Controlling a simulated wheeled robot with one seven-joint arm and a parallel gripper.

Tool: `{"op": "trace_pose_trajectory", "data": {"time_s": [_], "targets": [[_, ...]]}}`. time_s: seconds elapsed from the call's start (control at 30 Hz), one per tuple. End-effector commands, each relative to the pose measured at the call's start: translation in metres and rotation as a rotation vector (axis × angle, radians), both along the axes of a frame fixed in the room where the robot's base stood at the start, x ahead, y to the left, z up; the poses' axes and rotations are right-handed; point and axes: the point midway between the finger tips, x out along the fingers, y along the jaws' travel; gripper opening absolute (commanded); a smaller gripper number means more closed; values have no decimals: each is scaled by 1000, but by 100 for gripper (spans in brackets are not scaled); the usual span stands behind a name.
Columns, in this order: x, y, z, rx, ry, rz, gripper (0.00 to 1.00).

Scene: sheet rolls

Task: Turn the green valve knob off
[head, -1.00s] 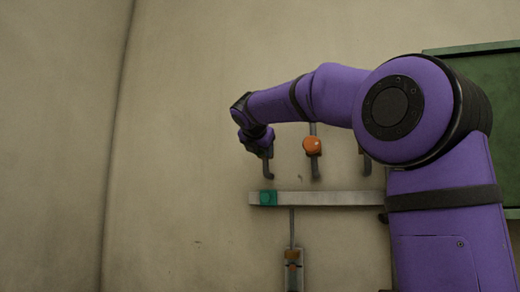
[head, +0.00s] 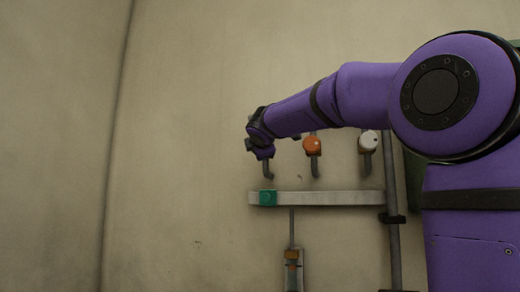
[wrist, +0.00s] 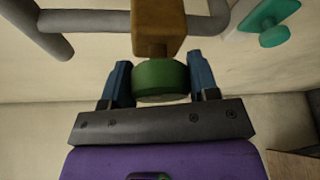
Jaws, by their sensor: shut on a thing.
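The green valve knob (wrist: 160,80) sits at the end of a brown valve body (wrist: 158,28) in the wrist view. My gripper (wrist: 160,72) has its two blue fingers on either side of the knob, shut on it. In the head view my gripper (head: 259,147) is at the leftmost tap on the wall and hides the green knob. Only that tap's grey spout (head: 268,170) shows below it.
An orange knob (head: 312,145) and a white knob (head: 367,141) are on taps to the right. A pale rail (head: 325,198) with a teal piece (head: 267,198) runs below. A vertical pipe (head: 394,245) stands at right. The wall at left is clear.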

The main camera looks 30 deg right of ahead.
Motion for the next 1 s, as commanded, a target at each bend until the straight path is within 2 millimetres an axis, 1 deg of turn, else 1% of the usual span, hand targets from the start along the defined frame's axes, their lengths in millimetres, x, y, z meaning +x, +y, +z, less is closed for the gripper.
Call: {"op": "trace_pose_trajectory", "data": {"time_s": [0.5, 0.8, 1.0], "targets": [[0, -1, -2, 196, -252, -2, 31], [0, -1, -2, 272, -347, -2, 31], [0, -1, -2, 298, -379, -2, 31]]}}
